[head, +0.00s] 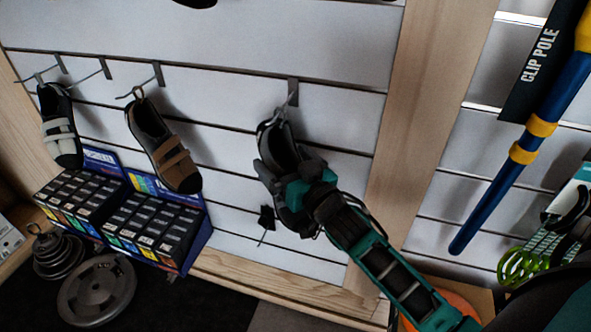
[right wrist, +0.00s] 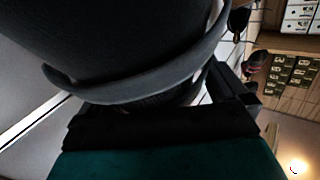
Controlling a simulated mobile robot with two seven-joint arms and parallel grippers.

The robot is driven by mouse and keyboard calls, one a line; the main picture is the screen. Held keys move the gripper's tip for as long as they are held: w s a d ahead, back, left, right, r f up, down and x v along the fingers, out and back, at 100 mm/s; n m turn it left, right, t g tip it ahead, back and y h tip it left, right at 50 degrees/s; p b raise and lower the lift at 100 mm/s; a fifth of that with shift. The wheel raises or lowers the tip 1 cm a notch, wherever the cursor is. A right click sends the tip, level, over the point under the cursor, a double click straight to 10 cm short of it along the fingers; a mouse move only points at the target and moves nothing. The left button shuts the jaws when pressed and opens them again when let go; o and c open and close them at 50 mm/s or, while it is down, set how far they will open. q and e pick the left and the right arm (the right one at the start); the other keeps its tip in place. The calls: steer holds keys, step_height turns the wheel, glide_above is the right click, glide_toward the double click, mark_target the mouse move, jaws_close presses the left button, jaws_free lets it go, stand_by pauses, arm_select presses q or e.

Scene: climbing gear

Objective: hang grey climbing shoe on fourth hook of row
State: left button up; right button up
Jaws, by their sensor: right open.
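The grey climbing shoe (head: 276,142) is upright against the slatted wall, toe down, with its heel loop at the fourth hook (head: 293,92). The loop appears to be on the hook, though the exact contact is too small to tell. My right gripper (head: 290,190) is open, with its fingers around the lower part of the shoe and hiding some of it. In the right wrist view the dark shoe (right wrist: 120,40) with its grey rim fills the upper left, close to the black fingers. My left gripper is not in view.
A black-and-white shoe (head: 60,128) and a brown shoe (head: 164,148) hang on hooks to the left; one hook (head: 105,69) between them is empty. Boxes (head: 135,220) and weight plates (head: 97,290) stand below. A wooden post (head: 415,110) and blue-yellow clip pole (head: 500,170) are at right.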

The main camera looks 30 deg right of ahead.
steer(key=s, duration=1.2)
steer(key=shift+s+d, duration=0.3)
steer(key=shift+s, duration=0.05)
steer(key=shift+f, duration=0.1)
steer(key=s+a+f+n+g+p, duration=0.1)
steer(key=s+a+f+g, duration=0.2)
steer(key=f, duration=0.5)
steer(key=s+a+f+n+g+y+p, duration=0.1)
steer(key=s+a+f+n+g, duration=0.1)
steer(key=f, duration=0.6)
steer(key=s+a+g, duration=0.1)
steer(key=a+g, duration=0.1)
steer(key=shift+s+a+f+p, duration=0.15)
steer(key=shift+a+f+p, duration=0.15)
steer(key=shift+a+f, duration=0.1)
stand_by(0.7)
